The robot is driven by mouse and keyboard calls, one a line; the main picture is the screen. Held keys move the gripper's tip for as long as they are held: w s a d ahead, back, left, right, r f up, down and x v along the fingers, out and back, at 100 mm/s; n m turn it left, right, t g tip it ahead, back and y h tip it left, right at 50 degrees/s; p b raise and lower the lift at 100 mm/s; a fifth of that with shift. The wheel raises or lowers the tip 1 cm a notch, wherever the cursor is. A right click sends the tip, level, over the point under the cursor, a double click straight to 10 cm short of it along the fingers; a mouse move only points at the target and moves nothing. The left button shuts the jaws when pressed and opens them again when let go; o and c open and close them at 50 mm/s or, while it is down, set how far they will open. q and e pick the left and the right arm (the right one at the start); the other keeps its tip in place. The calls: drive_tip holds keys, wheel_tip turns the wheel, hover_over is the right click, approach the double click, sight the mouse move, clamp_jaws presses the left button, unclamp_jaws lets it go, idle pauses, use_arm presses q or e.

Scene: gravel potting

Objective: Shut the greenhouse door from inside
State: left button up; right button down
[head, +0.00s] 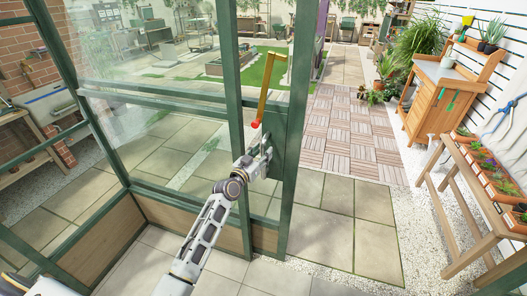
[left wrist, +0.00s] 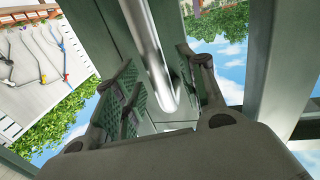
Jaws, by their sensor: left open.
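The greenhouse door's green frame (head: 296,130) stands upright at the middle of the head view, with open paving in view to its right. My left gripper (head: 263,158) is at this frame, by the handle side. In the left wrist view, a silver bar handle (left wrist: 157,50) runs between the two finger pads of my left gripper (left wrist: 157,88). The pads stand apart on either side of the bar. I cannot tell whether either pad touches it. An ochre bar (head: 263,98) with a red end is just above the gripper. My right gripper is out of view.
Green-framed glass panels (head: 165,120) with wooden lower boards (head: 100,240) stand to the left. Wooden decking tiles (head: 345,130) and pale slabs lie beyond the door frame. A potting cabinet (head: 430,100) and a slatted bench with plant trays (head: 495,190) stand at the right.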

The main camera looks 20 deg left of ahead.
use_arm(q)
drive_tip(key=shift+x, duration=0.8)
drive_tip(key=shift+s, duration=0.1)
clamp_jaws()
